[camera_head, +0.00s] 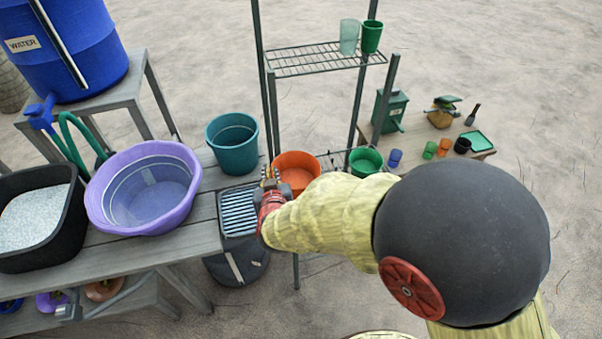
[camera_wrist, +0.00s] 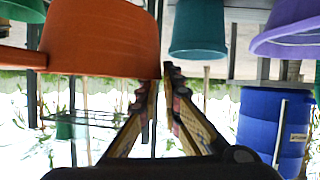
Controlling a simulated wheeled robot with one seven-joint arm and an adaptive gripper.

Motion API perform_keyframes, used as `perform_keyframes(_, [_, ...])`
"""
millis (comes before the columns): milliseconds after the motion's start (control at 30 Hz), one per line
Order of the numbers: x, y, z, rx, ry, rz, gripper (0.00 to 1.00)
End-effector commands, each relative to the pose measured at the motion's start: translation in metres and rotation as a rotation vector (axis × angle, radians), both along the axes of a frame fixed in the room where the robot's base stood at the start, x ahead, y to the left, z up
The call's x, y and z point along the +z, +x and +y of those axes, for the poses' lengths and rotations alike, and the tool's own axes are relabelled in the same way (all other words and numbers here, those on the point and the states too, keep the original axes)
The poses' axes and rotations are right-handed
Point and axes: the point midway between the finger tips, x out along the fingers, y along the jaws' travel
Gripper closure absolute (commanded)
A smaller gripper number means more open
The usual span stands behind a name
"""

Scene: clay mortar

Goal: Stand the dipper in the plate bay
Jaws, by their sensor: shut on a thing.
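An orange dipper (camera_head: 297,168) with a round bowl hangs at the tip of my gripper (camera_head: 270,178) in the head view. In the wrist view the dipper (camera_wrist: 100,38) fills the upper left, with its handle (camera_wrist: 12,58) running off to the left edge. My gripper (camera_wrist: 160,72) has its two fingertips together at the edge of the dipper's rim. A rack with pale upright slats (camera_head: 238,212) sits at the table's right end, just left of and below my gripper; I cannot tell for certain that it is the plate bay.
A teal bucket (camera_head: 231,130) stands behind the slatted rack, and a purple basin (camera_head: 145,187) to its left. A green pot (camera_head: 365,160) is right of the dipper. A tall wire shelf (camera_head: 315,60) rises behind. A blue water barrel (camera_head: 75,50) stands at back left.

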Motion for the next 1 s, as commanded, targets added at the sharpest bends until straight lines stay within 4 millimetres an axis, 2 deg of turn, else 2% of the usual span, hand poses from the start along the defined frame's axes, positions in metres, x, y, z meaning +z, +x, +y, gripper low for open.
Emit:
perform_keyframes(100, [-0.018,0.025,-0.015,-0.006,-0.002,0.001,1.00])
perform_keyframes(300, [-0.037,0.064,-0.036,-0.006,-0.002,0.000,1.00])
perform_keyframes(500, [-0.071,0.089,-0.047,-0.003,-0.002,0.001,1.00])
perform_keyframes(833, [-0.089,0.104,-0.055,-0.002,-0.001,0.000,1.00])
perform_keyframes(1000, [-0.115,0.107,-0.057,-0.001,-0.002,0.003,1.00])
